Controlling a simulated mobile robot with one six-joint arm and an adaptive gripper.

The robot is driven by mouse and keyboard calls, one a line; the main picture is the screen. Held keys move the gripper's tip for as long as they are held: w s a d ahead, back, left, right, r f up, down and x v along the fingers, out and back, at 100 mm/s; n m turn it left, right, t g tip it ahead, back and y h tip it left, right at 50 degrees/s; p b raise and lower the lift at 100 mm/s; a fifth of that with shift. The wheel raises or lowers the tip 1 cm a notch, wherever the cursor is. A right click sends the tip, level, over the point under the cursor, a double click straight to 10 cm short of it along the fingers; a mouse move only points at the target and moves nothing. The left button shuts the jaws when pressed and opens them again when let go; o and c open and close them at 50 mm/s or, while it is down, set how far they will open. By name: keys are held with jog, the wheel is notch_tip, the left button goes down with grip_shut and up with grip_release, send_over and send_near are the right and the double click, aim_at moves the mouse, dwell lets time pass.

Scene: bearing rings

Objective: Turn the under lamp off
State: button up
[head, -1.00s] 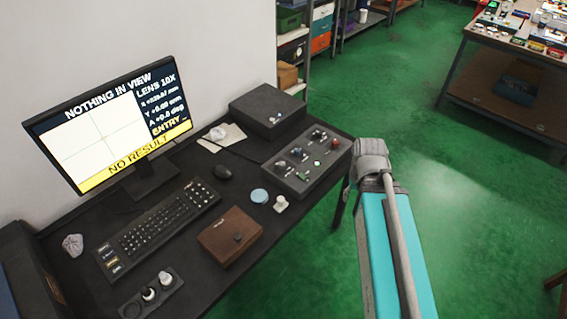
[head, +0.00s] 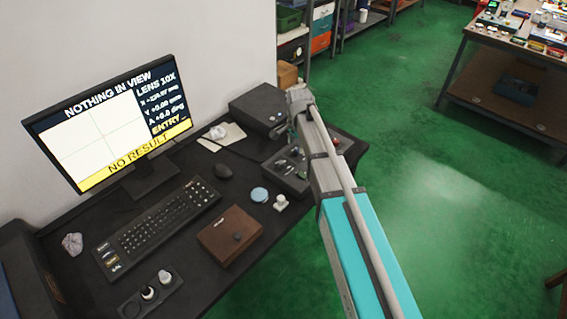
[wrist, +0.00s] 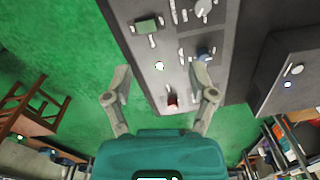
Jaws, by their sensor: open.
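A grey control panel (head: 287,183) with several knobs and switches lies at the right end of the black desk, partly hidden by my arm. In the wrist view the panel (wrist: 141,63) shows a green block (wrist: 146,26), a small pale lit spot (wrist: 159,66), a blue knob (wrist: 204,53) and a red control (wrist: 172,101). I cannot tell which control is the under lamp's. My gripper (wrist: 161,76) is open and empty, its fingers apart over the panel's near end, with the red control between them in the picture. Contact does not show.
A dark box (head: 252,108) stands behind the panel and also shows in the wrist view (wrist: 280,95). A monitor (head: 110,125) reads "NOTHING IN VIEW" and "NO RESULT". Green floor is open right.

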jog(key=m, duration=0.2)
send_over(282, 162)
jog(key=shift+s, duration=0.3)
jog(key=shift+f, duration=0.25)
jog(key=f+b, duration=0.6)
jog(key=b, duration=0.1)
jog(key=f+b, duration=0.6)
jog(key=f, duration=0.1)
jog(key=shift+w+a+f+b, duration=0.1)
jog(key=shift+w+f+b, duration=0.1)
jog(key=shift+b, duration=0.2)
dwell(0.4)
grip_shut()
